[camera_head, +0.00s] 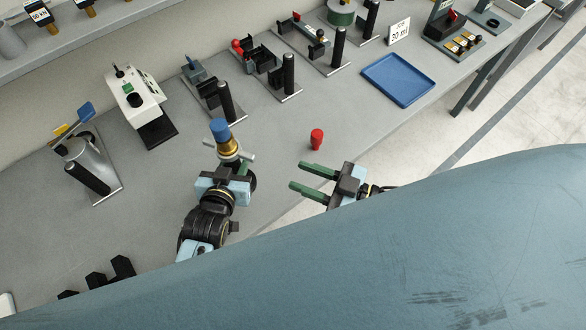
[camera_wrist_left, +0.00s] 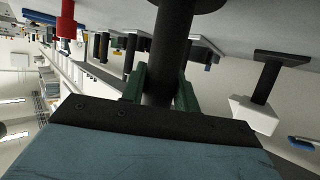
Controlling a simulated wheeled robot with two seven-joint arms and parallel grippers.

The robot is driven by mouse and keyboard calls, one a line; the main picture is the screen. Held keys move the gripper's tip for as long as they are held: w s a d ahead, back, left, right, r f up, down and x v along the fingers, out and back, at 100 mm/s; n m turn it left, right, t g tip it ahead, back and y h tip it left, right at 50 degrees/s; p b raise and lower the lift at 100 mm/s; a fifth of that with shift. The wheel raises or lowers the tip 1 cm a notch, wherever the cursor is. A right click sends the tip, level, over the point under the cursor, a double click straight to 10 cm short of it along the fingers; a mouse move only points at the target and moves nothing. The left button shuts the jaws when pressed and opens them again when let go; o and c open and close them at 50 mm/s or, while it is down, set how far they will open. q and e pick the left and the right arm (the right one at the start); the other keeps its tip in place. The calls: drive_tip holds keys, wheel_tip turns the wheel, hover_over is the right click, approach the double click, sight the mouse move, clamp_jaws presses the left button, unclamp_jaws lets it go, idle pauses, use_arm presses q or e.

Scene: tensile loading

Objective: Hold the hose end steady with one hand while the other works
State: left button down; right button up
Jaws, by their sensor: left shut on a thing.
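My left gripper (camera_head: 236,168) is shut on an upright fitting, the likely hose end (camera_head: 228,147), with a blue top, a brass collar and a pale crossbar. In the left wrist view, the green fingers (camera_wrist_left: 160,85) clasp its dark cylindrical body (camera_wrist_left: 172,50) from both sides; a wider dark part shows above. My right gripper (camera_head: 308,180) is open and empty, to the right of the held fitting, its two green fingers apart and pointing left. A small red piece (camera_head: 317,138) stands on the grey bench just beyond the right gripper, apart from it.
The grey bench (camera_head: 270,135) is clear around the red piece. Behind stand a white box device (camera_head: 130,105), a grey cylinder stand (camera_head: 85,165) and several black-post fixtures (camera_head: 288,75). A blue tray (camera_head: 398,80) lies at the right. Black blocks (camera_head: 97,279) lie at lower left.

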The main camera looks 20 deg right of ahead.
idle(0.3)
use_arm(q)
drive_tip(key=c, duration=1)
unclamp_jaws()
drive_tip(key=shift+o, duration=0.2)
